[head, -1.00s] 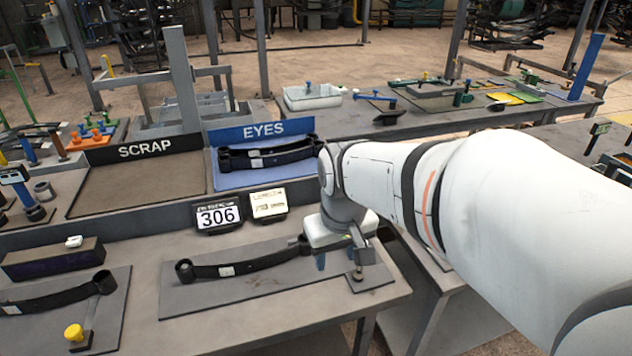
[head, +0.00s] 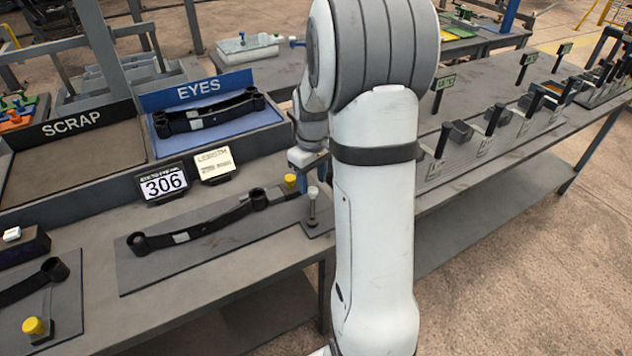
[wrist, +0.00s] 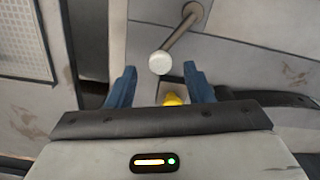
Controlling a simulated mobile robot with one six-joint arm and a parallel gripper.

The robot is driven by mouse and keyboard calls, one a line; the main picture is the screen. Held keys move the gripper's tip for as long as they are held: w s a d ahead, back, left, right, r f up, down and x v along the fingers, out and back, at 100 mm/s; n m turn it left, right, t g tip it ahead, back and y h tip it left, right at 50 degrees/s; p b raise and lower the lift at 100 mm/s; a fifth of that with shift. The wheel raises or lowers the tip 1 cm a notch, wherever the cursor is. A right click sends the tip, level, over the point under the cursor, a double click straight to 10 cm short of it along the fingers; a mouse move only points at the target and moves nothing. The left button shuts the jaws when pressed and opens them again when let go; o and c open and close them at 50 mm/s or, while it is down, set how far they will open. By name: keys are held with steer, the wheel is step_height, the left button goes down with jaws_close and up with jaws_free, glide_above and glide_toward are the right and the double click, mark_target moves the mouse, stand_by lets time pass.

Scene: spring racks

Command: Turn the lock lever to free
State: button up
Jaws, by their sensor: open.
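A thin metal lever with a round white knob (head: 312,192) stands on a small plate at the right end of the near bench. In the wrist view the white knob (wrist: 160,63) lies just beyond the fingertips, its rod running up and right. A yellow knob (head: 290,181) sits behind it, beside the leaf spring (head: 205,226); the yellow knob (wrist: 172,99) also shows between the fingers. No label shows which is the lock lever. My gripper (head: 311,177) is open and empty above the white knob; its blue fingers (wrist: 160,85) are apart. My arm hides part of the bench.
The EYES tray (head: 270,112) with a spring and the SCRAP tray (head: 85,160) stand behind. A 306 display (head: 163,184) sits in front of them. A second spring with a yellow knob (head: 35,326) is at left. A long bench with upright handles (head: 495,118) runs right.

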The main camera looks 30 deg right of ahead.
mark_target(313, 203)
steer(key=shift+f, duration=1.15)
jaws_close()
